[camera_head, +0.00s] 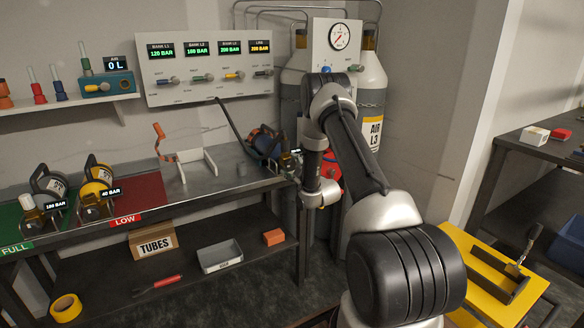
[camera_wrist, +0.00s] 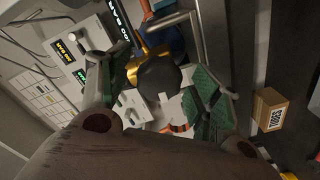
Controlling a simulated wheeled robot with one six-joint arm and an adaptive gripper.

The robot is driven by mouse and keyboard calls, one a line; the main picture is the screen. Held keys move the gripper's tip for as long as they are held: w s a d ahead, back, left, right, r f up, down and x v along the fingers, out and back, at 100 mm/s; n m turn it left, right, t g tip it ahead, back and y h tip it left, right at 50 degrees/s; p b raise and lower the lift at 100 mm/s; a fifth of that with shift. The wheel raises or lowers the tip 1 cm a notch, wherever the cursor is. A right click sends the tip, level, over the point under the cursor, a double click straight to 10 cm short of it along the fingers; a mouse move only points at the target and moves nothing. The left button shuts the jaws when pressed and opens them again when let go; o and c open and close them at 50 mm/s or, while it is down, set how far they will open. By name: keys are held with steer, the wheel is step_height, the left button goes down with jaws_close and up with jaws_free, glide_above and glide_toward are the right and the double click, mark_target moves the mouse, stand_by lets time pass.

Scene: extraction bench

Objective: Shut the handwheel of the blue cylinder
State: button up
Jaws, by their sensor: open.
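The blue cylinder (camera_head: 263,141) lies on its side at the right end of the steel bench top, with a black guard around it. In the wrist view only a patch of its blue body (camera_wrist: 172,38) shows, behind a brass valve (camera_wrist: 133,74). A dark rounded handwheel (camera_wrist: 158,74) sits at the valve's near end. My gripper (camera_wrist: 160,82) is open, with a green-padded finger on each side of the handwheel. I cannot tell whether either pad touches it. In the head view my gripper is hard to make out beside my wrist.
A small readout (camera_head: 296,152) stands by the valve. Two yoked cylinders sit on the green and red zones. Tall grey cylinders (camera_head: 372,85) stand behind my arm. The TUBES box (camera_wrist: 270,109) is below.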

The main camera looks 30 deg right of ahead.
steer(key=shift+w, duration=0.25)
steer(key=shift+c, duration=0.4)
steer(key=c, duration=1)
steer(key=shift+o, duration=0.2)
